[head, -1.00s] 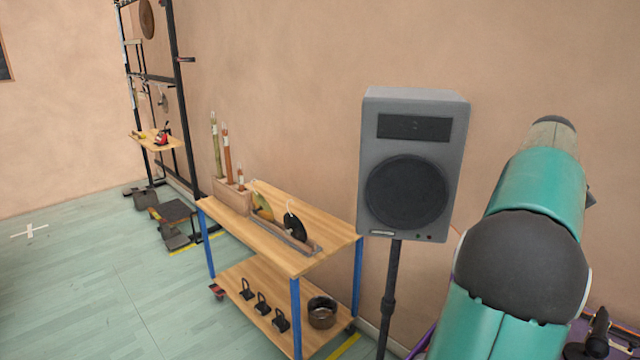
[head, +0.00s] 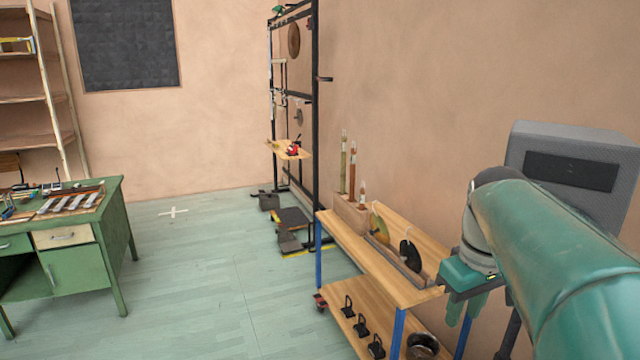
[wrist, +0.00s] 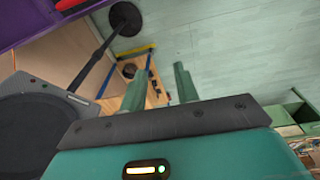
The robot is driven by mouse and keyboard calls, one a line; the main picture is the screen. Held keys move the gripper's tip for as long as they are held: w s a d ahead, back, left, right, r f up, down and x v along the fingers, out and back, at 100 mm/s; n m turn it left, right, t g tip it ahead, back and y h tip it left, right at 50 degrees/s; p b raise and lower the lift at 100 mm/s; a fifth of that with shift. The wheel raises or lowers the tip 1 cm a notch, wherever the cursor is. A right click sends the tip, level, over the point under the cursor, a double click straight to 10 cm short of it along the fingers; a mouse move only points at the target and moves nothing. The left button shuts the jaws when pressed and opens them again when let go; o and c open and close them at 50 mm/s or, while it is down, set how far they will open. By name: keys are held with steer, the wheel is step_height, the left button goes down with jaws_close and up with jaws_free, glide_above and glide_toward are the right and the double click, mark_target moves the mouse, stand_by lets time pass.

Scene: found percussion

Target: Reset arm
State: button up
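My arm reaches in from the right edge of the head view, with its teal links in front of the grey speaker (head: 575,165). My gripper (head: 463,312) points down beside the front right corner of the wooden cart (head: 375,262). Whether it touches the cart cannot be told. In the wrist view the two green fingers of my gripper (wrist: 160,78) stand apart with nothing between them. The cart's blue frame and shelf show beyond the fingers.
A green desk (head: 85,265) with metal bars on top stands at the left. A black rack (head: 315,100) stands by the far wall corner. The pale green floor (head: 200,290) between desk and cart is clear. The speaker's stand base (wrist: 126,18) shows in the wrist view.

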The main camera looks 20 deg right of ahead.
steer(key=s+a+f+t, duration=0.1)
steer(key=a+f, duration=0.3)
steer(key=a, duration=0.6)
steer(key=s+a+f+t, duration=0.2)
steer(key=a+f+t, duration=0.1)
steer(key=a, duration=0.7)
steer(key=shift+s+a+f+y, duration=0.25)
steer(key=shift+s+f+y, duration=0.05)
steer(key=shift+f, duration=0.1)
steer(key=shift+d+m, duration=0.25)
steer(key=shift+m, duration=0.05)
